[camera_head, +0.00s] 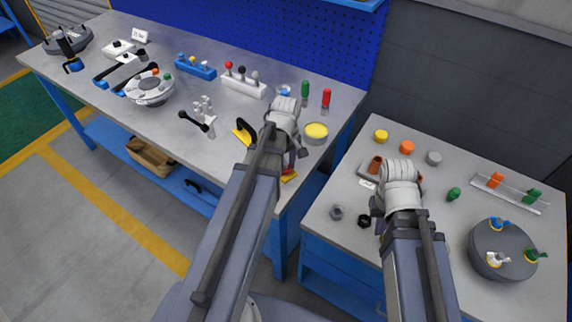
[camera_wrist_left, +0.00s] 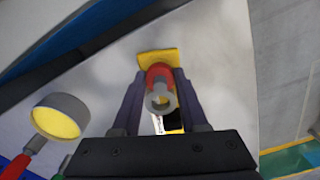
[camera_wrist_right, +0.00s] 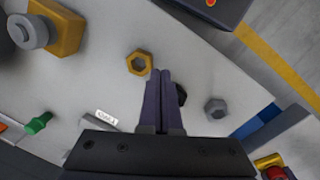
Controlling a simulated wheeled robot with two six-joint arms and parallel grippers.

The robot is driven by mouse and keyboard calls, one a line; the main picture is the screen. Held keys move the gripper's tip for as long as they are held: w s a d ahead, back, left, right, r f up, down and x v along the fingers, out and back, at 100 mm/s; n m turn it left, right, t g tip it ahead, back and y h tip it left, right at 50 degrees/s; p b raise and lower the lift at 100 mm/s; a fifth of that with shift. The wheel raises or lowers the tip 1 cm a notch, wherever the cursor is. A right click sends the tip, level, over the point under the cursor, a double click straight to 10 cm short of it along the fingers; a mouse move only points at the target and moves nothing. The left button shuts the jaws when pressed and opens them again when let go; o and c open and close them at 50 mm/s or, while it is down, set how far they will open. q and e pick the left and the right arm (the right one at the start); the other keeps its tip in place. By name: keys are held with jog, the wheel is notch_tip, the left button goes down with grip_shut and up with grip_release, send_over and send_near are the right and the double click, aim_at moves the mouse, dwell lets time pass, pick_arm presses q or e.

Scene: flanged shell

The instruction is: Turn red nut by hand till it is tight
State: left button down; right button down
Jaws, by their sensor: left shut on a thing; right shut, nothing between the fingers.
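The red nut (camera_wrist_left: 160,75) shows in the left wrist view as a red ring around the end of a grey hollow shaft (camera_wrist_left: 161,98), with a yellow block (camera_wrist_left: 158,58) behind it. My left gripper (camera_wrist_left: 158,92) is shut on the red nut, with one finger on each side. In the head view my left gripper (camera_head: 292,160) is over the table's right corner, and my arm hides the nut; a bit of the yellow block (camera_head: 289,176) shows. My right gripper (camera_wrist_right: 165,75) is shut and empty above the right table.
Near my right fingers lie a yellow hex nut (camera_wrist_right: 138,62), a grey hex nut (camera_wrist_right: 215,107) and a dark nut (camera_wrist_right: 181,95) partly hidden. A yellow-topped round tin (camera_head: 316,132) stands close beside my left gripper. A dark drum (camera_head: 505,250) stands at the right.

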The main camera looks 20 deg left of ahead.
aim_at(286, 168)
dwell(0.9)
pick_arm(q)
jog(key=shift+c, duration=2.2)
grip_release()
jog(key=shift+r, duration=0.15)
pick_arm(e)
jog(key=shift+r, duration=0.15)
pick_arm(q)
notch_tip(286, 168, up, 8)
jog(key=p, duration=0.8)
jog(key=shift+f, duration=0.2)
pick_arm(e)
notch_tip(286, 168, up, 8)
jog(key=shift+f, duration=0.2)
